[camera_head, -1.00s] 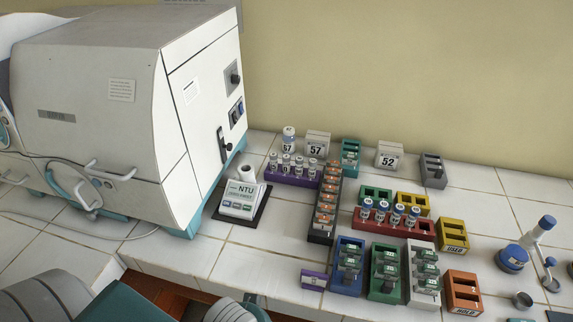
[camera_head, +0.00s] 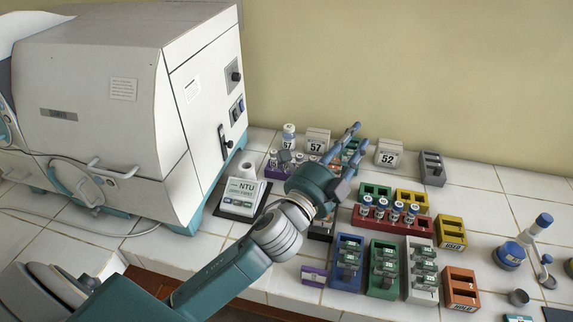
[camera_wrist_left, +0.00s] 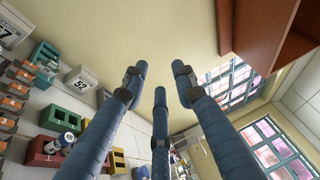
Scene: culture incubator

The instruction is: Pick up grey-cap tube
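Several small vials with greyish caps stand in the purple rack (camera_head: 278,170) near the back, its right part hidden behind my left gripper. The nearest clear vial (camera_head: 273,158) is at the rack's left end; the cap shades are too small to tell surely. My left gripper (camera_head: 357,137) is raised over the bench, right of the purple rack, fingers pointing up and right in the head view. In the left wrist view its three fingers (camera_wrist_left: 159,74) are spread with nothing between them. My right gripper is out of view.
A red rack (camera_head: 420,227) of blue-capped vials stands right of the gripper. Blue (camera_head: 336,280), green and white racks line the front. A 57 sign (camera_head: 318,140) and a 52 sign (camera_head: 389,152) stand behind. The incubator (camera_head: 120,110) fills the left.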

